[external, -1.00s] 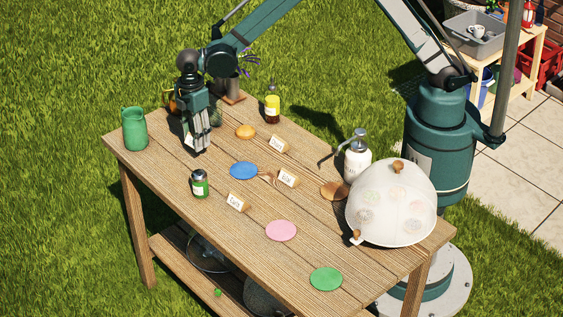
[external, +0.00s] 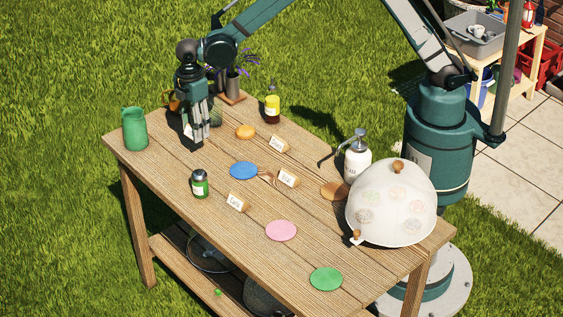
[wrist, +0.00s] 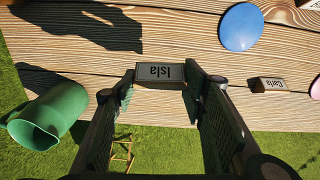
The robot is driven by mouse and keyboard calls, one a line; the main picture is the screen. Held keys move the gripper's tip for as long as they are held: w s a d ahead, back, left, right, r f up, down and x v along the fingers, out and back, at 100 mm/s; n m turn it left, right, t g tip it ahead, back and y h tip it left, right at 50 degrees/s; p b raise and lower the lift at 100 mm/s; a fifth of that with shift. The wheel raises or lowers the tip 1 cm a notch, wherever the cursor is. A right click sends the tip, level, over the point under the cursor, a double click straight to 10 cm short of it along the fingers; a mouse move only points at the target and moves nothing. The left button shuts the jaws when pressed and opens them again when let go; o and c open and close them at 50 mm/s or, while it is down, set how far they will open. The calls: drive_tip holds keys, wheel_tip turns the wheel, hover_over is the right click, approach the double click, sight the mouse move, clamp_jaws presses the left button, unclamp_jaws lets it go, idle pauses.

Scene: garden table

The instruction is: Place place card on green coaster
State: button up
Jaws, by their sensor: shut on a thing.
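My gripper (external: 197,143) is over the far left part of the table. In the wrist view, my gripper (wrist: 160,82) is shut on a place card (wrist: 160,73) that reads "Isla", seen upside down between the fingertips. The gripper's shadow falls well apart from it on the boards, so the card seems to be held above the table. In the external view the held card is hard to make out against the fingers. The green coaster (external: 326,279) lies flat and bare near the table's front right corner, far from my gripper.
Other place cards (external: 238,201) stand mid-table, near blue (external: 244,170), pink (external: 281,230) and orange (external: 245,131) coasters. A green-labelled shaker (external: 200,184), white pump bottle (external: 356,157) and domed cover (external: 392,205) stand up. A green jug (external: 134,129) is at the left edge.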

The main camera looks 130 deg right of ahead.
drive_tip(key=shift+a, duration=0.1)
drive_tip(key=w+a+n, duration=0.2)
drive_tip(key=w+a, duration=0.2)
drive_tip(key=a, duration=0.4)
drive_tip(key=w+a+n, duration=0.2)
drive_tip(key=w+a, duration=0.1)
drive_tip(key=a, duration=0.6)
drive_tip(key=n+p, duration=0.2)
drive_tip(key=n, duration=1.1)
hover_over(327, 278)
drive_tip(key=shift+r, duration=0.45)
drive_tip(key=shift+f, duration=3.15)
